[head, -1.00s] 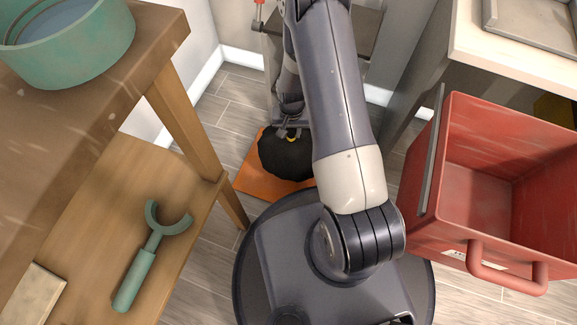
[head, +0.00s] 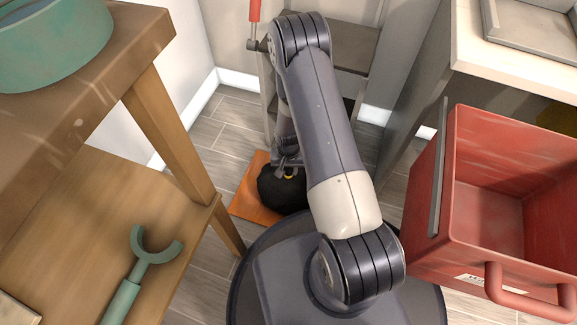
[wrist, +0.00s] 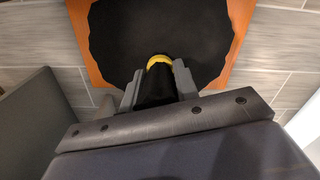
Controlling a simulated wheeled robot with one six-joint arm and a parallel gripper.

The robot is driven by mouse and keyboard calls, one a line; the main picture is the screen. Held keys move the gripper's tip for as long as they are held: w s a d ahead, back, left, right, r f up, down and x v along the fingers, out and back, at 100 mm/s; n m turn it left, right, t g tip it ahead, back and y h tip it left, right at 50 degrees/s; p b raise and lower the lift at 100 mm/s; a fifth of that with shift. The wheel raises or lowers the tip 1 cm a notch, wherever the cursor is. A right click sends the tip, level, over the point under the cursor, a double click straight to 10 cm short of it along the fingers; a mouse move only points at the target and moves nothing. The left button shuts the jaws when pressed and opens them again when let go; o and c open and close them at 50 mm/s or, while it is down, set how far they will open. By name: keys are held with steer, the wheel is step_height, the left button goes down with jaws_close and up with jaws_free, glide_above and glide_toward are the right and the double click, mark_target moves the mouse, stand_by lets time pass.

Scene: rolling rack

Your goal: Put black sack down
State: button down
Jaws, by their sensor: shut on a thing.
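The black sack (head: 283,191) is a dark round bundle with a yellow tie at its neck. It is over the orange mat (head: 247,203) on the floor, and I cannot tell whether its base touches the mat. My gripper (head: 289,165) is above the sack, shut on its neck. In the wrist view the sack (wrist: 160,35) spreads out beyond my gripper (wrist: 158,82), whose fingers hold the black neck just below the yellow tie. Orange mat edges (wrist: 90,45) show on both sides of the sack.
A wooden table (head: 160,115) with a lower shelf stands at the left, holding a green pot (head: 50,50) and a green forked tool (head: 135,275). A red open bin (head: 430,240) stands at the right. A grey rack (head: 350,50) is behind the arm. Floor shows left of the mat.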

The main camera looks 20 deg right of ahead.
steer(key=shift+f, duration=0.1)
steer(key=c, duration=1.1)
jaws_free()
step_height(320, 180, up, 12)
steer(key=p, duration=0.5)
steer(key=shift+r, duration=0.2)
